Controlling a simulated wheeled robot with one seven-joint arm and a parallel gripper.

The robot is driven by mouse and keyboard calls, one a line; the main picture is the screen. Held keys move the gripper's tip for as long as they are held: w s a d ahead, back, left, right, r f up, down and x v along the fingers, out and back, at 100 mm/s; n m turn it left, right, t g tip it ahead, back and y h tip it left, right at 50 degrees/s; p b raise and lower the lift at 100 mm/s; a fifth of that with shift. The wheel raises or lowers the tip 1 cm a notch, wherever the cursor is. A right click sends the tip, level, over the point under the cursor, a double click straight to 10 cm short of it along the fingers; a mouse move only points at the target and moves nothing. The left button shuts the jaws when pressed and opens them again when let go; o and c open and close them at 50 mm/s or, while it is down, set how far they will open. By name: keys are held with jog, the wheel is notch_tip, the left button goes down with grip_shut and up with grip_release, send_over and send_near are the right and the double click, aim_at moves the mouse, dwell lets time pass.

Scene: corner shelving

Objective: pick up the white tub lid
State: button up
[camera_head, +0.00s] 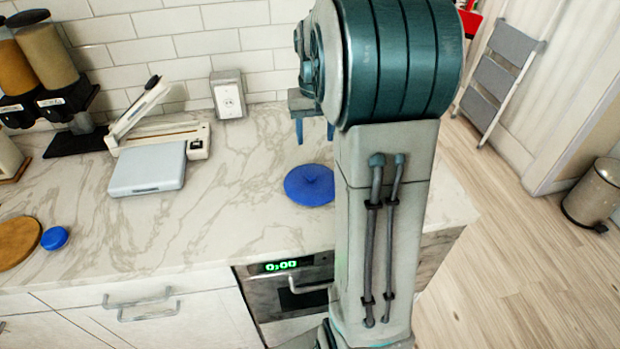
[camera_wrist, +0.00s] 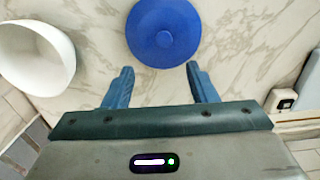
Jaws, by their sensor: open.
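No white lid shows. My gripper (camera_head: 314,132) is above the counter, behind the blue lid as the head view sees it. In the wrist view its two blue fingers (camera_wrist: 160,70) are spread and empty, and the lid lies beyond their tips.
A kitchen scale (camera_head: 148,170) and a white slicer-like device (camera_head: 160,135) stand to the left. A small blue cap (camera_head: 54,238) and a wooden board (camera_head: 17,243) lie at the far left. The counter between scale and lid is clear.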

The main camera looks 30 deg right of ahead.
send_over(312, 174)
jog(key=f, duration=0.7)
jog(key=shift+s+d, duration=0.15)
jog(key=shift+d, duration=0.05)
jog(key=shift+a+f+p, duration=0.15)
jog(key=shift+f+p, duration=0.25)
jog(key=shift+f, duration=1)
jog(key=shift+a+f+p, duration=0.1)
jog(key=shift+f+p, duration=0.3)
jog(key=shift+f, duration=0.95)
jog(key=shift+c, duration=0.2)
jog(key=c, duration=1)
